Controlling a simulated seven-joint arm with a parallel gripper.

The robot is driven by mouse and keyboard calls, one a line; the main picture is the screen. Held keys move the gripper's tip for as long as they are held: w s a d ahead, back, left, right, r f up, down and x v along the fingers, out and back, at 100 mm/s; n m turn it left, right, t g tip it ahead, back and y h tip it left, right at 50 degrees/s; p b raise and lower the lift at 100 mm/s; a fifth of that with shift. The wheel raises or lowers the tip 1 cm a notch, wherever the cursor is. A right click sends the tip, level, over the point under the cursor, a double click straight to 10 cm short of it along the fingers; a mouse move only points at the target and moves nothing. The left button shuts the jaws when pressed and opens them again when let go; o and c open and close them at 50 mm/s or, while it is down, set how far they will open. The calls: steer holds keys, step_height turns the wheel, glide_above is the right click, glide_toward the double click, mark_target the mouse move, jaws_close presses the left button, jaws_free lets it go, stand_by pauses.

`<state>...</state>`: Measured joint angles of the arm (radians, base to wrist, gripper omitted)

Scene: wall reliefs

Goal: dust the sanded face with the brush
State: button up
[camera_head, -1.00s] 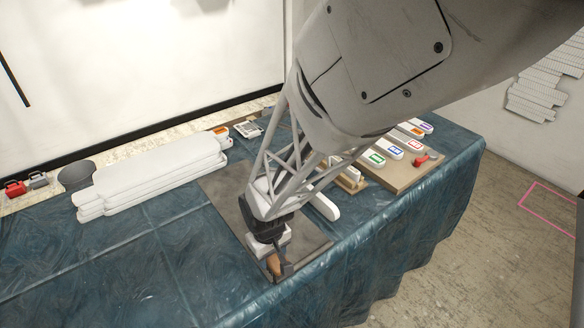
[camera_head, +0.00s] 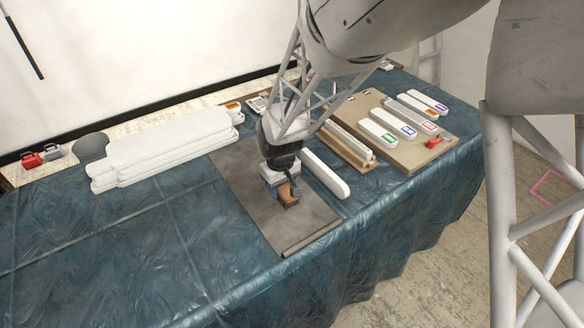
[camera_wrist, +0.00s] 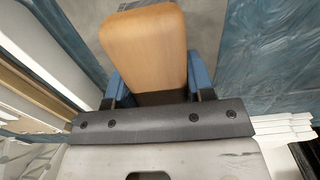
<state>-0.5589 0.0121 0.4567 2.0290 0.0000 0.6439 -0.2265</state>
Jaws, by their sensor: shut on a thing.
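My gripper (camera_head: 284,186) is shut on a tan wooden block-like handle (camera_head: 288,195), apparently the brush, over the middle of the dark mat (camera_head: 295,228). In the wrist view the handle (camera_wrist: 145,45) sits between the blue fingers of my gripper (camera_wrist: 158,85); no bristles show. A long white bar (camera_head: 326,174) with rounded ends lies along the mat's right side, just right of my gripper and apart from it. I cannot tell which face is sanded, or whether the brush touches anything.
Stacked white boards (camera_head: 165,145) lie left of the mat, with a dark grey round thing (camera_head: 90,147) beyond. At right, a tan board (camera_head: 408,155) holds several labelled white blocks and a red item (camera_head: 434,142). The blue-covered table (camera_head: 130,250) is clear at front left.

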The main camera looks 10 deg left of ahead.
steer(key=w+d+r, duration=0.2)
steer(key=w+d, duration=0.1)
steer(key=w, duration=1)
steer(key=w+d+r, duration=0.2)
steer(key=w+d, duration=0.1)
steer(key=w, duration=1)
steer(key=w+d+r, duration=0.3)
steer(key=w+d, duration=0.1)
steer(key=w, duration=1)
